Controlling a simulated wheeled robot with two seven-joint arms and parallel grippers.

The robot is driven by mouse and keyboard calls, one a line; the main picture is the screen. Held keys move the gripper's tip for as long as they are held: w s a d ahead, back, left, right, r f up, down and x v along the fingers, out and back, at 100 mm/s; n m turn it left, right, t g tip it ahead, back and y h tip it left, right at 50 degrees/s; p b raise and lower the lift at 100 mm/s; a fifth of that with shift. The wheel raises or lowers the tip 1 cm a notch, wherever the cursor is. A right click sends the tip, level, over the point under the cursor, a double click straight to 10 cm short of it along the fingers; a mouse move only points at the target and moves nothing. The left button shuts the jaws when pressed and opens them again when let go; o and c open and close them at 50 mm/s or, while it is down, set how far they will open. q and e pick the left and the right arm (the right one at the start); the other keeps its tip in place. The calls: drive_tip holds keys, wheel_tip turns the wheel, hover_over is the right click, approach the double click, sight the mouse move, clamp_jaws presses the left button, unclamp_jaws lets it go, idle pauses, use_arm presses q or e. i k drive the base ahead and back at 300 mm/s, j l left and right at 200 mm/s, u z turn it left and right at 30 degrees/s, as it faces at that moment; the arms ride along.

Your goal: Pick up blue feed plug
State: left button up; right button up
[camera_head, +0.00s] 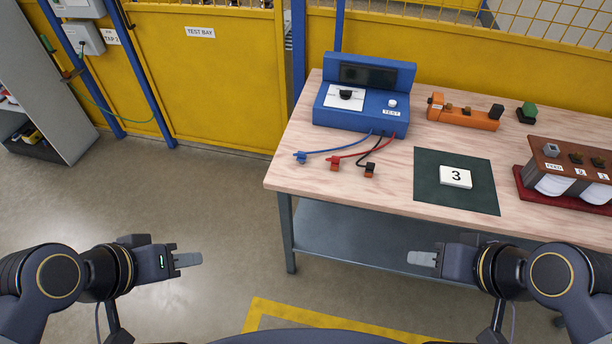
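The blue feed plug (300,157) lies on the wooden table near its left edge, at the end of a blue lead running from the blue test box (362,98). A red plug (334,163) and a dark plug with an orange-brown end (370,170) lie to its right on their own leads. My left gripper (190,260) is off the table, to the left of and nearer than the plug. My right gripper (422,259) is in front of the table's near edge. Neither gripper touches anything. Their fingers overlap in this view, so I cannot tell their opening.
A dark green mat (428,195) bears a white block marked 3 (455,176). Behind it are an orange strip (465,115) and a green-topped piece (526,112). A brown rack (570,151) with white rolls stands at the right. Bare wood surrounds the plugs. Yellow fencing (215,80) stands behind.

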sight(301, 158)
drive_tip(key=j+z, duration=0.15)
drive_tip(key=z, duration=1.55)
drive_tip(key=i+j+z, duration=0.1)
drive_tip(key=j, duration=3.95)
